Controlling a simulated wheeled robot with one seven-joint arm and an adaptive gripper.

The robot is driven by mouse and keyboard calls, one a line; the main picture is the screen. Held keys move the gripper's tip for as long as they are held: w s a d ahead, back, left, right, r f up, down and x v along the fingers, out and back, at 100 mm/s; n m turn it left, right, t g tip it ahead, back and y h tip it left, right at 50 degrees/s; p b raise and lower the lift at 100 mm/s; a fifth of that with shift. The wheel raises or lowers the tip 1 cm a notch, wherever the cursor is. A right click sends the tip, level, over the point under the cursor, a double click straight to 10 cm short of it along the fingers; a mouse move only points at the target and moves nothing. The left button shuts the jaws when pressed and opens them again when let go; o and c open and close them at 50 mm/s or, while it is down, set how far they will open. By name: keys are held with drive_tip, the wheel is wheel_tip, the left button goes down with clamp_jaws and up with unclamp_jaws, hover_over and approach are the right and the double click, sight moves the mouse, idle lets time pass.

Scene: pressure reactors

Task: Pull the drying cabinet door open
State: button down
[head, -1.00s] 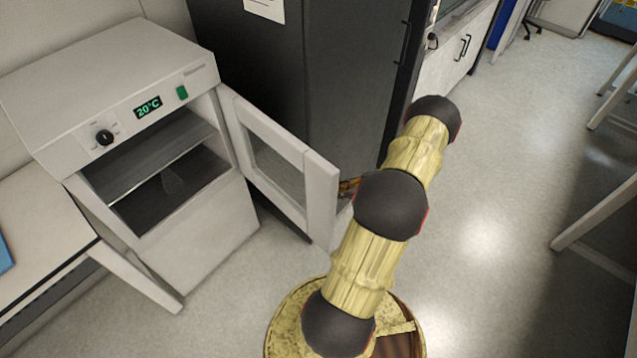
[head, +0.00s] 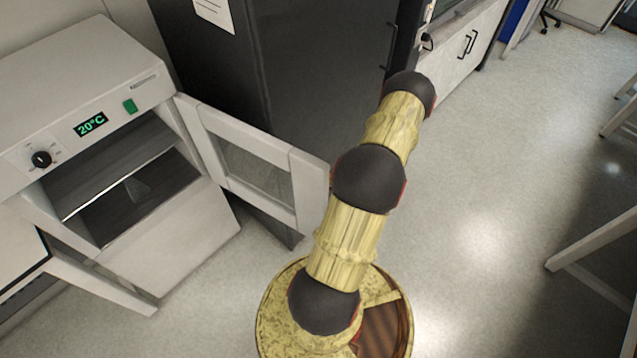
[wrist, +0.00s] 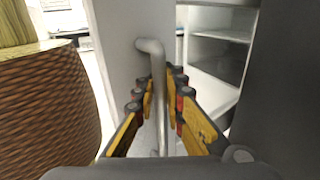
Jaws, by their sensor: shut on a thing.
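The drying cabinet (head: 185,232) stands at the left in the head view, with a lit 20°C display. Its door (head: 215,160), a white frame with a glass pane, is swung wide open toward the right. The interior with a shelf (head: 120,180) shows. In the wrist view, the metal bar handle (wrist: 158,85) stands upright on the white door (wrist: 118,50). My gripper (wrist: 164,100) has its yellow and black fingers on both sides of the handle and is shut on it. In the head view my gripper is hidden behind my arm and the door.
A dark tall cabinet (head: 300,80) stands right behind the open door. A white bench (head: 20,245) adjoins the drying cabinet at left. Table legs (head: 600,245) stand at the far right. The floor (head: 480,200) between is clear.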

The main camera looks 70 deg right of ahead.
drive_tip(key=shift+s, duration=0.1)
drive_tip(key=c, duration=2.1)
unclamp_jaws()
drive_tip(key=shift+s, duration=0.15)
drive_tip(key=shift+o, duration=1)
drive_tip(key=v, duration=1.2)
